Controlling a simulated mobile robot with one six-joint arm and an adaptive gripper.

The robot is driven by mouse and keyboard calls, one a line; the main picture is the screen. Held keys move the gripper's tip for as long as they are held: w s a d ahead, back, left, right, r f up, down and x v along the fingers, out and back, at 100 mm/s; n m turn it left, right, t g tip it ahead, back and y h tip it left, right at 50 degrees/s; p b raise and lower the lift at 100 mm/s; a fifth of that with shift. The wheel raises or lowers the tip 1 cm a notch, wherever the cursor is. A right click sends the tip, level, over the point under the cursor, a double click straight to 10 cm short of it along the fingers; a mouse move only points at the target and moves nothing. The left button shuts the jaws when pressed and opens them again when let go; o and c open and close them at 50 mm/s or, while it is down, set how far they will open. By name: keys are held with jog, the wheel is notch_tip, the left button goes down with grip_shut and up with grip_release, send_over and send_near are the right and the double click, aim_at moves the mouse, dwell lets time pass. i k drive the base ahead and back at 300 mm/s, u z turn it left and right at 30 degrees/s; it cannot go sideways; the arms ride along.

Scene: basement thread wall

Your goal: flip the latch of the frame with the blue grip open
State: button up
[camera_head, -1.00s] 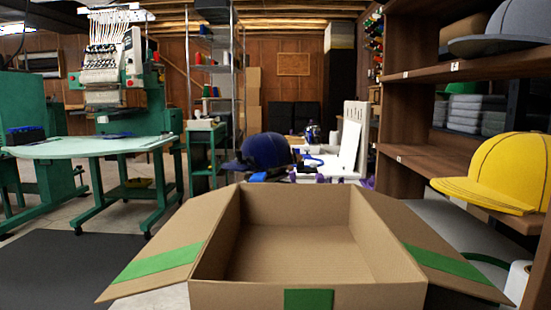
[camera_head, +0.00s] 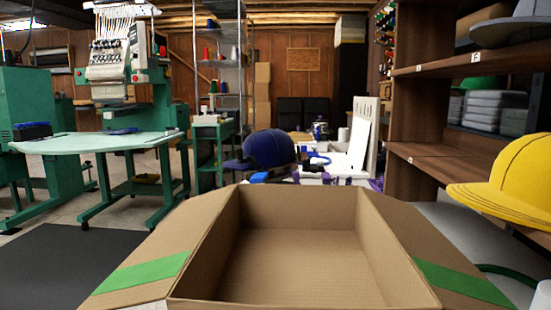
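No frame with a blue grip or latch can be made out clearly. Small blue parts (camera_head: 318,159) show on a cluttered white worktop in the middle distance, beside a dark blue cap (camera_head: 268,149). Another small blue part (camera_head: 259,178) shows just below the cap, partly hidden by the box in front. I cannot tell whether either belongs to a frame, nor how any latch stands. My gripper is not in view.
An open cardboard box (camera_head: 205,240) with green tape fills the near foreground and looks empty. A green table (camera_head: 95,144) and an embroidery machine (camera_head: 110,65) stand left. Wooden shelves (camera_head: 420,120) with a yellow cap (camera_head: 515,185) stand right. A dark mat (camera_head: 60,262) lies left.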

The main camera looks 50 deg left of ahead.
aim_at(261, 169)
jog(key=z, duration=0.15)
jog(key=k, duration=1.25)
jog(key=u, duration=1.8)
jog(key=i, duration=0.55)
jog(key=z, duration=0.25)
